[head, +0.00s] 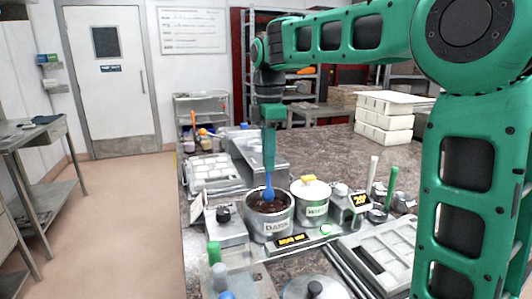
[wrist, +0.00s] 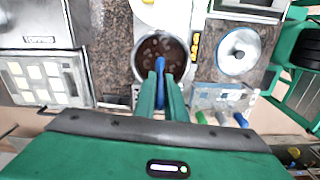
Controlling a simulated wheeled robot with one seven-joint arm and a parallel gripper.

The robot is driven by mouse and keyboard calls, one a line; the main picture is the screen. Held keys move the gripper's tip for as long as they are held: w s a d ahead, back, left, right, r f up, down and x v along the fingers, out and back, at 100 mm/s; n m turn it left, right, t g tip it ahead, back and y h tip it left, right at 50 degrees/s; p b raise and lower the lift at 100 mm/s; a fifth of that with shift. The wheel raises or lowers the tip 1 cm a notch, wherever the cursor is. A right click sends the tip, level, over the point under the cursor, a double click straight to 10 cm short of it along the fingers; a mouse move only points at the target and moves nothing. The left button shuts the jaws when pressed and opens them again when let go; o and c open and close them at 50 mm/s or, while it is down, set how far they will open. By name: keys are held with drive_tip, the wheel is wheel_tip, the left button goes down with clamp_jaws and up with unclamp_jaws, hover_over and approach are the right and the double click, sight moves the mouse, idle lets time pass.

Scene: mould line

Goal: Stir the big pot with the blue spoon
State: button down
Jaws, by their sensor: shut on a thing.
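The big pot (head: 269,222) is a silver pot labelled as dark, open, with dark brown contents in the head view. It also shows in the wrist view (wrist: 137,68), below my gripper. The blue spoon (head: 268,190) stands about upright, its lower end at the dark contents inside the pot. My gripper (head: 269,170) is above the pot, shut on the spoon; its green fingers hold the blue handle (wrist: 160,68) in the wrist view. The spoon's tip is hidden, so I cannot tell how deep it reaches.
A second pot (head: 310,205) with a white top and a yellow knob stands close at the right. A grey box with a black knob (head: 224,214) stands at the left. Moulds (head: 385,250), coloured handles and a lid (head: 314,288) crowd the counter. White blocks (head: 385,118) are stacked behind.

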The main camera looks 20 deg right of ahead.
sight(270, 189)
drive_tip(key=shift+f, duration=3.55)
drive_tip(key=shift+d, duration=0.2)
